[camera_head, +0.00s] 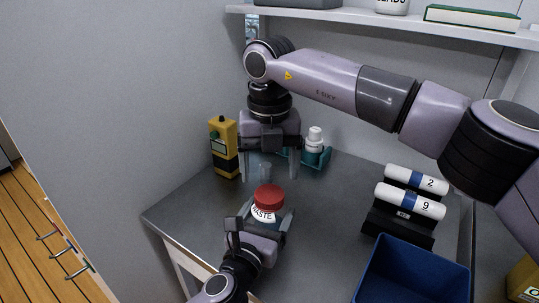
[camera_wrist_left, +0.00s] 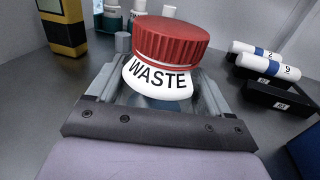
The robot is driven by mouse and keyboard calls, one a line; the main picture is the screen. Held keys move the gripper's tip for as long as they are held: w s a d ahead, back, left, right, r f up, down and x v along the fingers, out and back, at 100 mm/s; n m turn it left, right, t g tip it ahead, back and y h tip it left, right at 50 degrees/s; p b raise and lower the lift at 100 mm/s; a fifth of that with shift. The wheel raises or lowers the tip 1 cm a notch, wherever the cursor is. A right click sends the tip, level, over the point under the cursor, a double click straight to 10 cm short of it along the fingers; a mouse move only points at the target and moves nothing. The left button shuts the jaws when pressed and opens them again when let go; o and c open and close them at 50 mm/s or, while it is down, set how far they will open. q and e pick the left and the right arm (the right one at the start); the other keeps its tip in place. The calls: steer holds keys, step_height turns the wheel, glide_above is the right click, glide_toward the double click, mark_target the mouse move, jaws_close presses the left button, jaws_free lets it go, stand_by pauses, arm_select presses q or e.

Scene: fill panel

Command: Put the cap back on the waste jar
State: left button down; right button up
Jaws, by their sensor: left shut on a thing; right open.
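The waste jar (camera_head: 264,214) is white with a black WASTE label and stands upright near the middle of the grey table. The red ribbed cap (camera_head: 270,196) sits on top of the jar; whether it is screwed tight cannot be told. In the left wrist view the cap (camera_wrist_left: 170,42) covers the mouth of the jar (camera_wrist_left: 157,77). My left gripper (camera_head: 263,222) is shut on the jar, with one finger on each side. My right gripper (camera_head: 268,172) is open, pointing down behind and above the cap, with nothing between its fingers.
A yellow and black device (camera_head: 223,147) stands at the back left. A small grey cylinder (camera_wrist_left: 123,42) and a white bottle in a teal holder (camera_head: 315,143) are behind the jar. White rolls on black stands (camera_head: 409,201) and a blue bin (camera_head: 412,272) are at right. A shelf (camera_head: 400,22) hangs above.

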mark_target(269, 194)
steer(key=n, duration=0.2)
steer(key=r+n, duration=0.1)
steer(key=n, duration=0.5)
steer(key=shift+r, duration=0.25)
steer(key=n, duration=0.3)
steer(key=r+n, duration=0.1)
steer(key=n, duration=0.2)
steer(key=shift+r+n, duration=0.1)
steer(key=shift+n, duration=0.3)
steer(key=shift+f, duration=4.05)
steer(key=c, duration=1.1)
steer(key=o, duration=1.3)
steer(key=shift+c, duration=0.2)
